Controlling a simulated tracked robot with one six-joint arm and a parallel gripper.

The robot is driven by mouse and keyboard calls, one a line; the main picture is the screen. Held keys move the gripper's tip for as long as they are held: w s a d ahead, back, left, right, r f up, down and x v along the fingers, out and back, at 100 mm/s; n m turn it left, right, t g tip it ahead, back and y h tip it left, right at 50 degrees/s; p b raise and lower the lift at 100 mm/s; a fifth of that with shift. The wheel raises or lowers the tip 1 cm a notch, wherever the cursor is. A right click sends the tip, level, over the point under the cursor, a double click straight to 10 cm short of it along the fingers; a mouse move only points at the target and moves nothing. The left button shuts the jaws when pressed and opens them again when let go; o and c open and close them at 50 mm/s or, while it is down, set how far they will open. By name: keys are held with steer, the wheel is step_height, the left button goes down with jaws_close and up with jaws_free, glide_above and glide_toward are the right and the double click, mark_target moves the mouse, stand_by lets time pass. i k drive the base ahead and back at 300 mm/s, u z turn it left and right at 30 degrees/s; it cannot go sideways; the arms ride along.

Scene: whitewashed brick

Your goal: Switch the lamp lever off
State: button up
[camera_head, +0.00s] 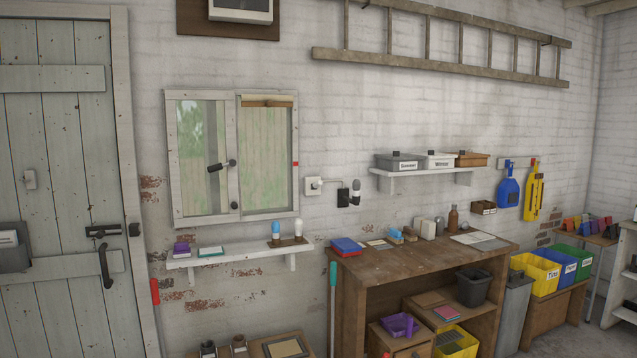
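A small white wall plate (313,186) is fixed to the brick wall, right of the window and above the workbench's left end. A short lever or knob sticks out of it towards the right; it looks like the lamp lever, but it is too small to tell its setting. A black fitting with a dark, rounded top (355,192) is on the wall just right of the plate, seemingly joined by a thin dark line. I cannot tell whether it is the lamp, and I see no clear glow. My gripper is not in view.
A wooden workbench (400,263) with books and bottles stands below the plate. A narrow white shelf (240,256) with small items juts out at lower left. A teal-handled pole (333,290) stands by the bench's left side. A shelf of boxes (425,182) hangs to the right.

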mark_target(317, 184)
steer(key=u, duration=0.15)
steer(key=i, duration=2.6)
steer(key=u, duration=0.7)
steer(key=i, duration=0.75)
steer(key=u, duration=0.4)
